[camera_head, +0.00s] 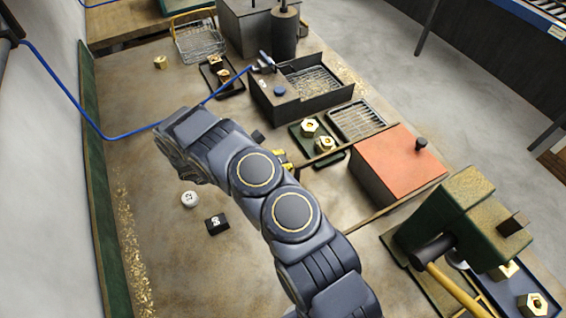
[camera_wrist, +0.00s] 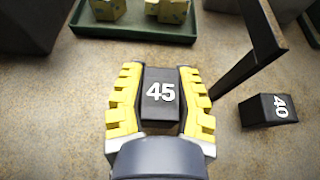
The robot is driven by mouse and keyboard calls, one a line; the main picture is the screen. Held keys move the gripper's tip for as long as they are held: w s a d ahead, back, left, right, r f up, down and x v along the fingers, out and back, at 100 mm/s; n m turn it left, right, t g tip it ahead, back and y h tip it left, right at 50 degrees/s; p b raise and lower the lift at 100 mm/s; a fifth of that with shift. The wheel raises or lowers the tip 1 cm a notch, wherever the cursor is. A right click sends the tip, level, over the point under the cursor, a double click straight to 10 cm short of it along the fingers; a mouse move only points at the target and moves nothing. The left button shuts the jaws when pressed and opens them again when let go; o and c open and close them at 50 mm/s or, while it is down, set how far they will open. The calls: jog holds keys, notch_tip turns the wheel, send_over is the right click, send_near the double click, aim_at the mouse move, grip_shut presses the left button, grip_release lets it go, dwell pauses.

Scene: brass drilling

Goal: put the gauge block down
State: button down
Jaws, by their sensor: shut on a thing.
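My gripper (camera_wrist: 159,82) has yellow ribbed fingers, one on each side of a black gauge block (camera_wrist: 161,106) marked 45 in white. It is shut on this block, with the number facing the wrist camera. I cannot tell whether the block touches the bench or hangs just above it. In the head view my arm hides most of the gripper; only a bit of yellow finger (camera_head: 282,157) shows. A second black block (camera_wrist: 268,110) marked 40 lies on the bench, to the right of the gripper in the wrist view and apart from it.
A green tray (camera_wrist: 135,38) with brass nuts lies ahead. A dark bar (camera_wrist: 245,70) runs close to the right finger. Another numbered black block (camera_head: 217,223) and a white round piece (camera_head: 190,199) lie left of my arm, with bare bench around them.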

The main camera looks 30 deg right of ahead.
jog(key=shift+f, duration=0.6)
jog(key=c, duration=0.8)
grip_release()
jog(key=shift+f, duration=0.1)
jog(key=shift+c, duration=0.2)
